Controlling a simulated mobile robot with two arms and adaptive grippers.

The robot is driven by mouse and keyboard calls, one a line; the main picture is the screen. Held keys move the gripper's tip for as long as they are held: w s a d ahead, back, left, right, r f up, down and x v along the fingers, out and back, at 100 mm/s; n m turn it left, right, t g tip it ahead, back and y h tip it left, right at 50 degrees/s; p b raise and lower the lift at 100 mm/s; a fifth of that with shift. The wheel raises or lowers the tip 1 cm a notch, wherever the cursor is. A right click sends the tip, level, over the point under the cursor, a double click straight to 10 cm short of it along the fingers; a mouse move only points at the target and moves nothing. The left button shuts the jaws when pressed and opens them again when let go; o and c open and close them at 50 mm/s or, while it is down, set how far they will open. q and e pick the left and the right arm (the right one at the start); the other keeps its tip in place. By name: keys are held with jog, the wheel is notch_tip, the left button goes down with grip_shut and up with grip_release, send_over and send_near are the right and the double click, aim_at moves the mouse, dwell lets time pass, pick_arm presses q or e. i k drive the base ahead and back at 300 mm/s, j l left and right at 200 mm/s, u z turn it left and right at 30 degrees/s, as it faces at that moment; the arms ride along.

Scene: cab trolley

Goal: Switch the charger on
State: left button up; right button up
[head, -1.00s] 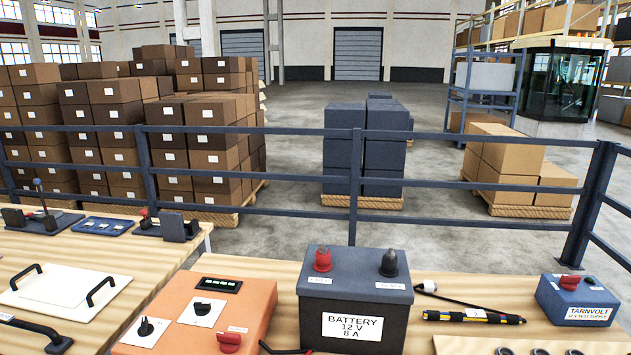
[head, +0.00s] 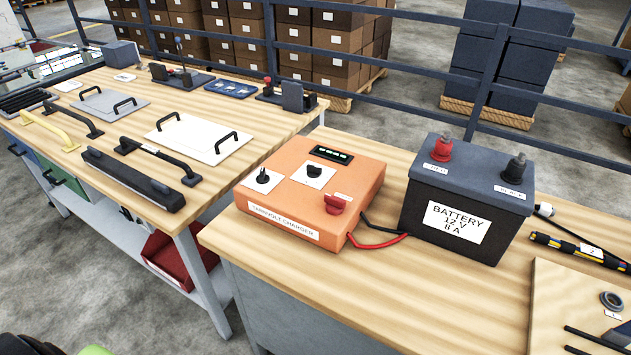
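The orange charger (head: 270,205) sits on the wooden bench in the middle of the head view, its front label reading "Tarnvolt Charger". On its top are a dark display with green marks (head: 332,154), two black knobs on white plates, one at the left (head: 263,176) and one in the middle (head: 314,169), and a red knob (head: 335,203) near the front right corner. A red and a black cable run from its right side towards the dark battery (head: 466,200), labelled 12 V 8 A. Neither gripper can be made out.
A second bench (head: 60,125) on the left carries handles, a white panel with two grips (head: 200,137) and a blue tray (head: 231,87). The bench front before the charger is clear.

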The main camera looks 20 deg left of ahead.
aim_at(334, 205)
jog(key=k+j+z, duration=0.5)
jog(key=z, duration=0.2)
